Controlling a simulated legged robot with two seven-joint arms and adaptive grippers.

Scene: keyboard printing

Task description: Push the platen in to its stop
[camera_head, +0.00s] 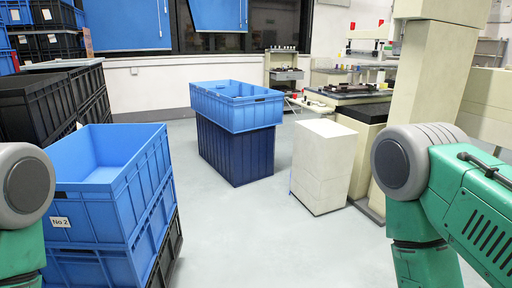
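I cannot pick out the platen for certain. A workstation (345,98) at the back right carries a dark flat piece on its top, too small to make out. A smaller pale machine (285,75) stands left of it by the back wall. Neither of my grippers is in view. Only green and grey links of my arms show, at the lower left edge and on the right, well apart from the machines.
Blue crates (146,172) are stacked at the near left. A light blue crate (212,103) sits on a dark blue one (236,152) mid-floor. A cream box (323,165) and a cream column (424,85) stand at the right. Grey floor (255,230) ahead is clear.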

